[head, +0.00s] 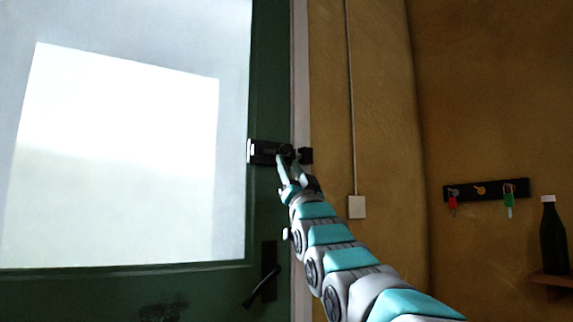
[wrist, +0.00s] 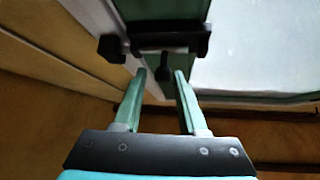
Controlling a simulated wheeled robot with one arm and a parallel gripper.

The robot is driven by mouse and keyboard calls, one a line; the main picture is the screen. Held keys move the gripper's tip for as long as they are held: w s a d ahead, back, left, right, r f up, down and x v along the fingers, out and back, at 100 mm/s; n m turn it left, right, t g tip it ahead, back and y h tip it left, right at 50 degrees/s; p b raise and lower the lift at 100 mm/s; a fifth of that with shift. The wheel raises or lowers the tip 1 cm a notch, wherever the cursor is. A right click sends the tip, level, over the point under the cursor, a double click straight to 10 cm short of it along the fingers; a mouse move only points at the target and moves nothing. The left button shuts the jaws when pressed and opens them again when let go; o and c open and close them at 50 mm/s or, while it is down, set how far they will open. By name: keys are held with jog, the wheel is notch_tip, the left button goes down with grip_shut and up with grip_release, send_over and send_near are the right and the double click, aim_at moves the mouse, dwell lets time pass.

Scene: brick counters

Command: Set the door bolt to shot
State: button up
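The black door bolt (head: 263,152) is mounted on the green door's edge, beside its glass pane. In the wrist view its dark body (wrist: 178,40) lies across the top, with a knob (wrist: 165,64) pointing down from it. The black keeper (head: 306,156) is on the pale door frame; it also shows in the wrist view (wrist: 110,47). A narrow gap shows between bolt body and keeper there; whether the rod bridges it I cannot tell. My gripper (wrist: 160,76) is open and empty, its fingertips either side of the knob's line; contact is unclear. In the head view my gripper (head: 285,170) partly covers the bolt.
A dark door handle (head: 263,284) sits below the bolt. A key rack (head: 486,190) with several hanging items and a dark bottle (head: 552,238) on a wooden shelf (head: 551,278) are at right.

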jog(key=shift+s+d+f, duration=0.2)
jog(key=shift+s+f, duration=0.25)
jog(key=shift+s, duration=0.05)
